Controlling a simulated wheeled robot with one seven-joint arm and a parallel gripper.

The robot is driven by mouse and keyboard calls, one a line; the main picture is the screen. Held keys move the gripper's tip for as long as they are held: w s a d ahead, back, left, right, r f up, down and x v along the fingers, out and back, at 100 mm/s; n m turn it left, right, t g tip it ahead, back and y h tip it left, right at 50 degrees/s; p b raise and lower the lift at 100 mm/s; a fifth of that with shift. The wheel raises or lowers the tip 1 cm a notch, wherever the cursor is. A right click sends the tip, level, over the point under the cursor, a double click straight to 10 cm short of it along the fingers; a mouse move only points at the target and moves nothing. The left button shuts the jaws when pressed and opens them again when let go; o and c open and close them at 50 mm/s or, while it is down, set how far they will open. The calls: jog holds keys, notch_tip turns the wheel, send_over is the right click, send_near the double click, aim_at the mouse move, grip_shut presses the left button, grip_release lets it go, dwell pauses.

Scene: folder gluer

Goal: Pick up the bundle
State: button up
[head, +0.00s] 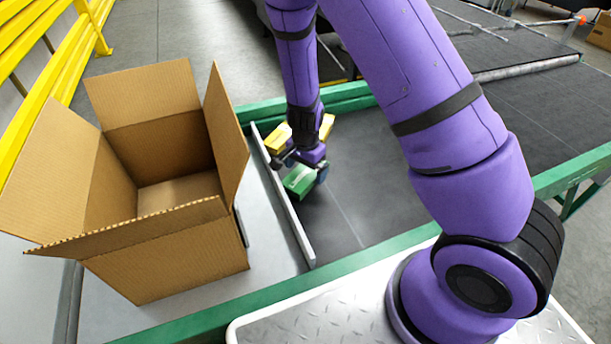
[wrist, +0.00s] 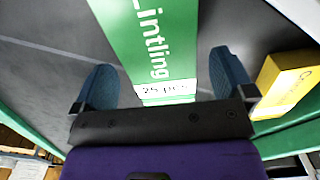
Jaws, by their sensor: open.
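The green bundle (head: 300,180) lies on the dark belt, close to the metal side rail. In the wrist view the green bundle (wrist: 158,45) shows white lettering and a white "25 pcs" label, and it lies between my two fingers. My gripper (head: 304,166) is over the bundle in the head view. Its blue fingertips (wrist: 165,85) stand apart on either side of the bundle, with a gap on each side. The gripper is open and holds nothing. My wrist hides part of the bundle's far end in the head view.
Yellow bundles (head: 278,138) lie behind my gripper; one yellow bundle (wrist: 285,82) is right of the fingers in the wrist view. A metal rail (head: 284,196) separates the belt from an open, empty cardboard box (head: 170,255). The belt (head: 365,185) to the right is clear.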

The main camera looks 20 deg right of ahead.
aim_at(309, 171)
notch_tip(309, 171, down, 2)
jog(key=shift+f, duration=0.1)
jog(key=c, duration=1)
jog(key=shift+d+r, duration=0.2)
jog(key=shift+r, duration=0.4)
notch_tip(309, 171, up, 6)
jog(key=shift+f, duration=0.2)
jog(key=shift+d+r, duration=0.25)
jog(key=d, duration=1.9)
jog(key=shift+f, duration=0.1)
